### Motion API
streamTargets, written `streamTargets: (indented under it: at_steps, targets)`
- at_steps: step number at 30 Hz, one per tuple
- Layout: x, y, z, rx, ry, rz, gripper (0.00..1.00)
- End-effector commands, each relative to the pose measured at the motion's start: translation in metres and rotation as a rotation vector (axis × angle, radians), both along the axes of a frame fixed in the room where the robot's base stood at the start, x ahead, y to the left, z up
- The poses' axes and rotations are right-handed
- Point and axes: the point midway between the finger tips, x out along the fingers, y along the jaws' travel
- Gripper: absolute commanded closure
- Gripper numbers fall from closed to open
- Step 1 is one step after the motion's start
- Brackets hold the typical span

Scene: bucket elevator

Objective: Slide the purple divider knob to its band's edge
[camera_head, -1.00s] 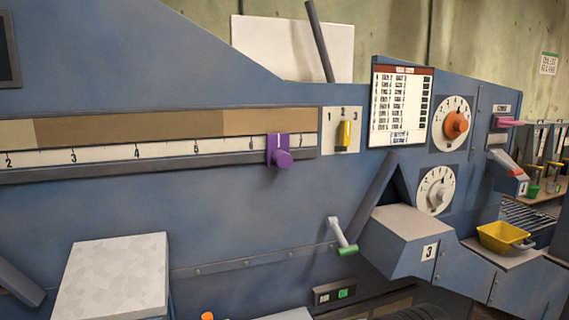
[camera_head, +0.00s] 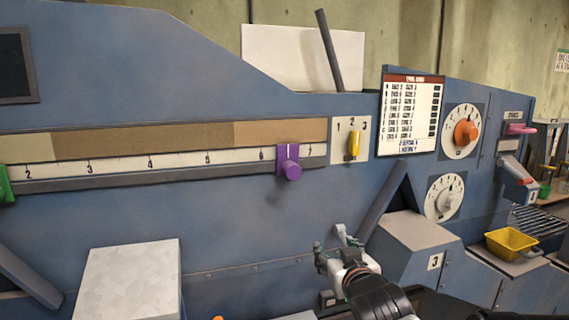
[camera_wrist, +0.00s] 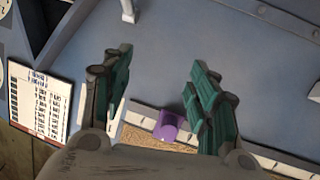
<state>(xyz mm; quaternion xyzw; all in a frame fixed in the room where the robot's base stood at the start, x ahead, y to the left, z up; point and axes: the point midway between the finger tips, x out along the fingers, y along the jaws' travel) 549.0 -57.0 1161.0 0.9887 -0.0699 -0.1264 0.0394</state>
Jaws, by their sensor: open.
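The purple divider knob (camera_head: 289,163) sits on the numbered white scale (camera_head: 150,163), near its right end. Above the scale, a colored strip (camera_head: 180,143) changes from darker to lighter brown left of the knob; the knob lies under the lighter section. My gripper (camera_head: 338,243) is below and right of the knob in the head view, apart from it and in front of the blue panel. In the wrist view, the gripper (camera_wrist: 162,75) is open with two green-padded fingers and nothing between them. The purple knob (camera_wrist: 168,126) shows beyond the fingers, close to the right one.
A green knob (camera_head: 5,185) is at the scale's left end. A yellow lever (camera_head: 354,145) stands right of the scale. A grey slanted bar (camera_head: 383,205) and grey box (camera_head: 415,230) stand right of my gripper. The panel below the scale is mostly clear.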

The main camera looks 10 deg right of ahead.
Motion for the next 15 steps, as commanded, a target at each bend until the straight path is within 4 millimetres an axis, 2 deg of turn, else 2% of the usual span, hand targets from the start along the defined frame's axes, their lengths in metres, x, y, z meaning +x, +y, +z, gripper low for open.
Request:
streamTargets:
  at_steps: [1,6,10,15]
  targets:
    - [0.012,-0.002,0.015,-0.014,-0.06,0.007,0.46]
    - [0.038,0.001,0.049,-0.061,-0.265,0.062,0.46]
    - [0.047,0.01,0.071,-0.094,-0.409,0.127,0.46]
    - [0.047,0.026,0.086,-0.127,-0.55,0.216,0.46]
